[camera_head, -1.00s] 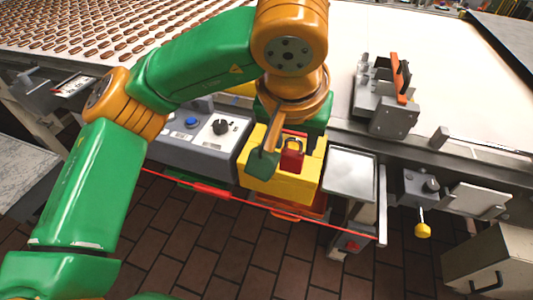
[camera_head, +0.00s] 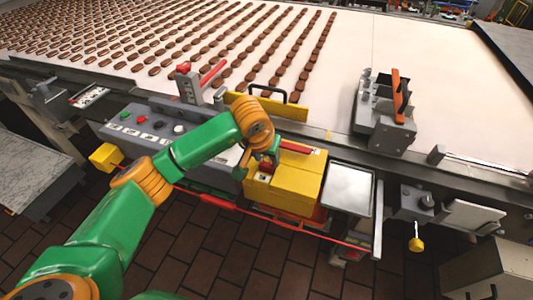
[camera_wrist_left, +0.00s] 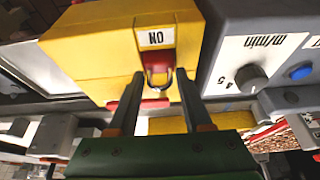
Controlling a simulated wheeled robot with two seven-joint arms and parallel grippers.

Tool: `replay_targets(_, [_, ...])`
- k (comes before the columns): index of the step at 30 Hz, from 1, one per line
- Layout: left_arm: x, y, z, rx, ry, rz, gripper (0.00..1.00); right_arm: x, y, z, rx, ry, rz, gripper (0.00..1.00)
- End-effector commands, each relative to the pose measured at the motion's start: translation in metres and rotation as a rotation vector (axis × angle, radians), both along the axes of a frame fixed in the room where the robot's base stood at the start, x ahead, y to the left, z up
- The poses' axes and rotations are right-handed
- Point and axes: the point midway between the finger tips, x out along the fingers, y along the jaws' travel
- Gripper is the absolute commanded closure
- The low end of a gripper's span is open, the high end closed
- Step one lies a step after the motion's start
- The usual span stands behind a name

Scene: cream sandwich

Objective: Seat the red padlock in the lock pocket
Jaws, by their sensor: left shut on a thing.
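My left gripper (camera_head: 262,168) is at the left end of the yellow box (camera_head: 297,185) on the machine's front edge. In the left wrist view its two fingers (camera_wrist_left: 158,80) stand on either side of the red padlock (camera_wrist_left: 153,74), shut on it. In the head view only a small red patch shows at the fingers. I cannot make out the lock pocket or whether the padlock is inside it. My right gripper is not in view.
A red bar (camera_head: 297,148) lies at the box's back edge. A metal tray (camera_head: 348,190) stands right of the box. A grey control panel (camera_head: 150,125) is to the left. A yellow plate with a black handle (camera_head: 268,90) stands behind. The belt carries rows of brown bars.

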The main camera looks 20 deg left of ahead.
Motion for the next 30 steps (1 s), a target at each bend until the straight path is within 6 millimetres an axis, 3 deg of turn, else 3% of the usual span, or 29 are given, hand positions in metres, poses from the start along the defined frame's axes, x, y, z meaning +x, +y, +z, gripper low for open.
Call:
replay_targets(6, [0.000, 0.000, -0.005, 0.000, -0.001, 0.001, 1.00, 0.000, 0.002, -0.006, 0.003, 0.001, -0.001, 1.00])
replay_targets(7, [0.000, 0.000, -0.004, 0.000, 0.000, 0.001, 0.48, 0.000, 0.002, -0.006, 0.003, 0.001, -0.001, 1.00])
replay_targets(10, [0.000, 0.000, -0.003, -0.001, 0.000, 0.001, 0.21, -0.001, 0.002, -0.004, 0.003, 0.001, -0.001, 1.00])
replay_targets(22, [-0.002, 0.000, 0.006, -0.002, -0.003, -0.001, 0.21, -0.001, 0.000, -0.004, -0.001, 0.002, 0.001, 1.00])
replay_targets(30, [-0.028, 0.001, 0.069, 0.000, -0.009, -0.001, 0.21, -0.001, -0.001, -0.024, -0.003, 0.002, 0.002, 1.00])
